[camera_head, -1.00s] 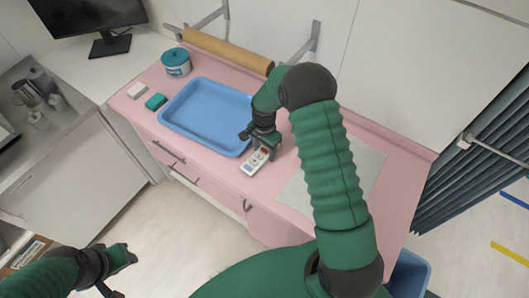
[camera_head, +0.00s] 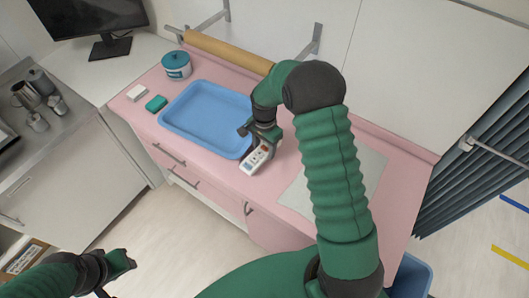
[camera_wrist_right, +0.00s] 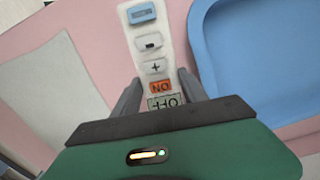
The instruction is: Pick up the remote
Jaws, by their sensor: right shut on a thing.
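The remote (camera_head: 256,159) is white with several buttons. It is held just beside the near right corner of the blue tray, above the pink counter. My right gripper (camera_head: 263,142) is shut on the remote, with a finger on each side of its ON/OFF end. In the right wrist view the remote (camera_wrist_right: 152,50) stretches away between the two fingers (camera_wrist_right: 160,98); its near end is hidden by the gripper. My left gripper (camera_head: 120,266) is at the lower left over the floor, away from the counter; its finger opening is not clear.
The blue tray (camera_head: 170,124) lies empty on the pink counter (camera_head: 215,173). A teal-lidded jar (camera_head: 176,66), a teal block (camera_head: 156,103) and a white block (camera_head: 136,93) are at the left. A pale sheet (camera_head: 296,197) lies to the right, partly behind my right arm.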

